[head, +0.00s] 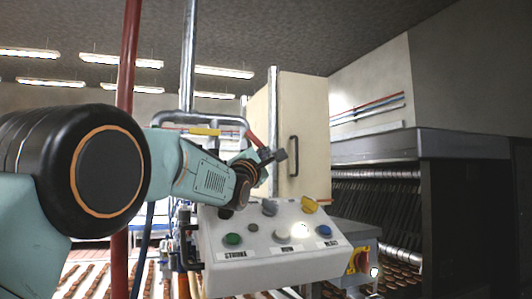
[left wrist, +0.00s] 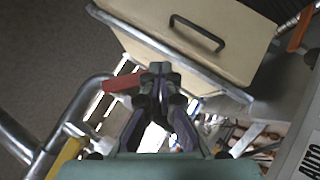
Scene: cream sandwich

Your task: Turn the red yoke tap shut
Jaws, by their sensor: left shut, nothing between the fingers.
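The red yoke tap's handle (head: 253,137) slants down toward my left gripper (head: 271,156) in the head view, in front of the cream cabinet. In the left wrist view the red handle (left wrist: 120,82) lies just left of the fingertips of my left gripper (left wrist: 159,70). Its right end meets or is hidden behind the fingertips; I cannot tell whether they touch. The left gripper is shut with nothing between its fingers. The tap's body is mostly hidden. My right gripper is in neither view.
A yellow handle (head: 205,131) sits on the grey pipework (head: 175,118) left of the red one. A cream cabinet (head: 302,125) with a dark handle stands behind. A control panel (head: 270,262) with coloured buttons and knobs lies just below the gripper. A red upright pipe (head: 126,60) stands left.

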